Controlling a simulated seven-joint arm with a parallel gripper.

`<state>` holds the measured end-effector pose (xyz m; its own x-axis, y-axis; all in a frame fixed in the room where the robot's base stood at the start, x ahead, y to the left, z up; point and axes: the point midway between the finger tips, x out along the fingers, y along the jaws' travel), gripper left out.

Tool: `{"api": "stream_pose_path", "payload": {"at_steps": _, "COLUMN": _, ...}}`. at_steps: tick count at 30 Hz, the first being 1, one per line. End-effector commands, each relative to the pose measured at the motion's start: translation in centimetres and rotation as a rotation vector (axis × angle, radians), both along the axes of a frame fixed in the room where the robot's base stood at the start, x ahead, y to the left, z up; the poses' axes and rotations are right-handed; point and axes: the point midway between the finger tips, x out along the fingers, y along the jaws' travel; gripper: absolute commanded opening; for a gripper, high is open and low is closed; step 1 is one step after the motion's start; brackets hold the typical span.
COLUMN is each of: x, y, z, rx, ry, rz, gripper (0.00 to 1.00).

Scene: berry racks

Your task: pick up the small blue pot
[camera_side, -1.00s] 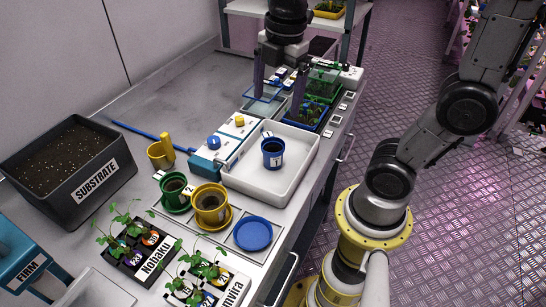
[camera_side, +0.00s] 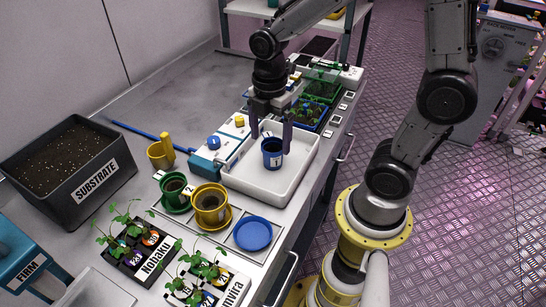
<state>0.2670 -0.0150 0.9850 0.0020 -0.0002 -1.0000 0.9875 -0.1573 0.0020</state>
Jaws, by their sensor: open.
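The small blue pot (camera_side: 272,155) stands upright in the white tray (camera_side: 243,186), with a white label on its front. My gripper (camera_side: 271,143) is open and points down over the tray. One finger shows to the left of the pot's rim and the other to its right. I cannot tell from this view whether the fingers touch the pot or stand a little behind it.
A green pot (camera_side: 174,190) and a yellow pot (camera_side: 210,206) stand left of the tray, near an empty blue saucer (camera_side: 253,234). A blue and white device (camera_side: 214,158) borders the tray's left side. Blue and green seedling trays lie behind.

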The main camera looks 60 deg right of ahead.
Motion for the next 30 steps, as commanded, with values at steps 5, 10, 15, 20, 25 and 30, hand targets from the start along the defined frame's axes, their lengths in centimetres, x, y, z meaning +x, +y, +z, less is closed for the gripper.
{"api": "stream_pose_path", "payload": {"at_steps": 5, "x": -0.3, "y": -0.6, "z": -2.7, "rx": 0.000, "ry": 0.007, "rz": -0.001, "gripper": 0.96}}
{"api": "stream_pose_path", "payload": {"at_steps": 10, "x": -0.2, "y": -0.5, "z": -4.3, "rx": 0.001, "ry": 0.004, "rz": 0.000, "gripper": 0.96}}
{"api": "stream_pose_path", "payload": {"at_steps": 15, "x": -0.2, "y": -0.5, "z": -4.4, "rx": 0.000, "ry": 0.003, "rz": 0.000, "gripper": 0.96}}
{"api": "stream_pose_path", "payload": {"at_steps": 20, "x": -0.2, "y": -0.5, "z": -4.4, "rx": 0.000, "ry": 0.002, "rz": 0.000, "gripper": 0.83}}
{"api": "stream_pose_path", "payload": {"at_steps": 25, "x": -0.2, "y": -0.5, "z": -4.4, "rx": 0.000, "ry": 0.002, "rz": 0.000, "gripper": 0.53}}
{"api": "stream_pose_path", "payload": {"at_steps": 30, "x": -0.2, "y": -0.5, "z": -4.4, "rx": 0.000, "ry": 0.002, "rz": 0.000, "gripper": 0.22}}
